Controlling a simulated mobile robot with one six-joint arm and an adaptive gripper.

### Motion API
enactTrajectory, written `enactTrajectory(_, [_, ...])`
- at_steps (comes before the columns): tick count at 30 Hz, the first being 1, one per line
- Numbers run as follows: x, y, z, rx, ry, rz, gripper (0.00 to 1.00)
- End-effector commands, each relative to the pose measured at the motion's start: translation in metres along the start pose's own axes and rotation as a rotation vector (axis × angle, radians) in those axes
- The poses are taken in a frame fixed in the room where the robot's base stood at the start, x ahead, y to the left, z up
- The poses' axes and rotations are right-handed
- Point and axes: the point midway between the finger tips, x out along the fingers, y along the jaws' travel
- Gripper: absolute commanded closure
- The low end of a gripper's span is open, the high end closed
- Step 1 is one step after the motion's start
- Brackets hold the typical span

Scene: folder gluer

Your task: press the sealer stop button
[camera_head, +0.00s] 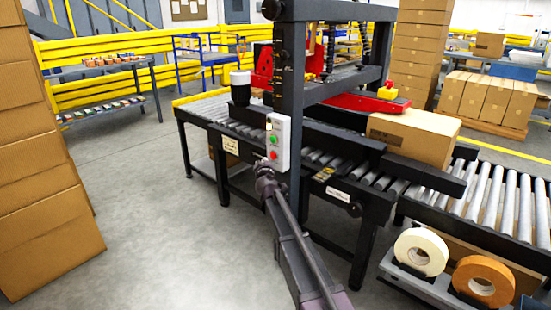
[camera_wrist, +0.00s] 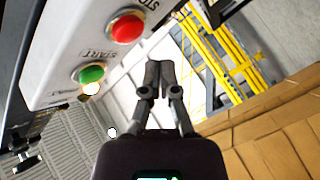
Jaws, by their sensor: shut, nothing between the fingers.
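The sealer's control box (camera_head: 278,143) is a light grey panel on the dark upright post of the machine. It carries a red button (camera_head: 274,155) below a green button (camera_head: 275,139). In the wrist view the red stop button (camera_wrist: 127,27) is labelled STOP and the green start button (camera_wrist: 90,73) is labelled START. My gripper (camera_wrist: 157,66) is shut and empty, with its fingertips beside the panel and apart from both buttons in that view. In the head view my gripper (camera_head: 262,165) is just below and left of the box; whether it touches the box is unclear.
The sealer's dark frame (camera_head: 290,80) and roller conveyor (camera_head: 215,108) stand behind the box. A carton (camera_head: 415,135) sits on the conveyor. Stacked cartons (camera_head: 40,170) rise at the left. Tape rolls (camera_head: 420,252) lie at the lower right. The floor left of the machine is clear.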

Motion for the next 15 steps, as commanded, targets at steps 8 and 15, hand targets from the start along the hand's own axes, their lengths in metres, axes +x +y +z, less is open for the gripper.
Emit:
enactTrajectory(8, [-0.015, -0.010, -0.010, 0.000, 0.000, 0.000, 1.00])
enactTrajectory(15, [-0.026, -0.018, -0.018, 0.000, -0.001, 0.000, 1.00])
